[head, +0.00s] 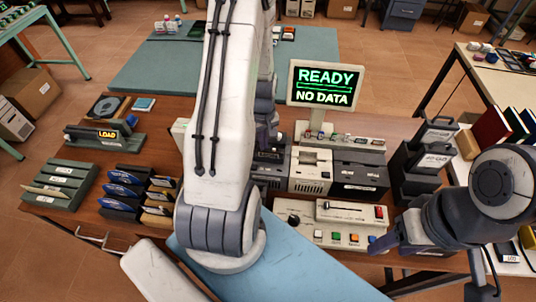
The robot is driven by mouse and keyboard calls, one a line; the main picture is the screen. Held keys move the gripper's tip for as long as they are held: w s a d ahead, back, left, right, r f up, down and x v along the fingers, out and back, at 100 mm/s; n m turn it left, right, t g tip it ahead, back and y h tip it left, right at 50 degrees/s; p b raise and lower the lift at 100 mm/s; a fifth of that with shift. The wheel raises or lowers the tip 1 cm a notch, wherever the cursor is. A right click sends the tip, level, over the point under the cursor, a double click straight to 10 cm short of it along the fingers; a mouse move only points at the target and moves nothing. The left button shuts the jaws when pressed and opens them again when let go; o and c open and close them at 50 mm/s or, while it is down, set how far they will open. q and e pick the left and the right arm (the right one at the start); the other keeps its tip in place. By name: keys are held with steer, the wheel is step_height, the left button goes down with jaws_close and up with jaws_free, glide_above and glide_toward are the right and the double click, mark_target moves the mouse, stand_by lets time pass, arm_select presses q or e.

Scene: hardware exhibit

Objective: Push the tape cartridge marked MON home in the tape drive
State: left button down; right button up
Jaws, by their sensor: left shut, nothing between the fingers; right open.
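A row of drive units stands mid-table: a dark one (268,170) at left, a beige one (310,172) in the middle and a dark one (358,178) at right. I cannot tell which is the tape drive. No cartridge marked MON can be read; my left arm covers part of this area. My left gripper (264,143) is shut and empty near the left dark unit, partly hidden by its own arm. Whether it touches anything is unclear. My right gripper (383,243) is open and empty at the right of the button panel.
A monitor (322,84) reads READY, NO DATA. A panel (335,222) with coloured buttons stands in front of the drives. Cartridge racks (118,190) and a LOAD device (105,135) are at left. Dark holders (425,160) stand at right.

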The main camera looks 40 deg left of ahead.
arm_select(q)
steer(key=shift+f+b, duration=0.8)
steer(key=shift+f, duration=0.3)
steer(key=shift+r, duration=0.1)
step_height(320, 180, up, 7)
steer(key=p, duration=0.6)
stand_by(0.4)
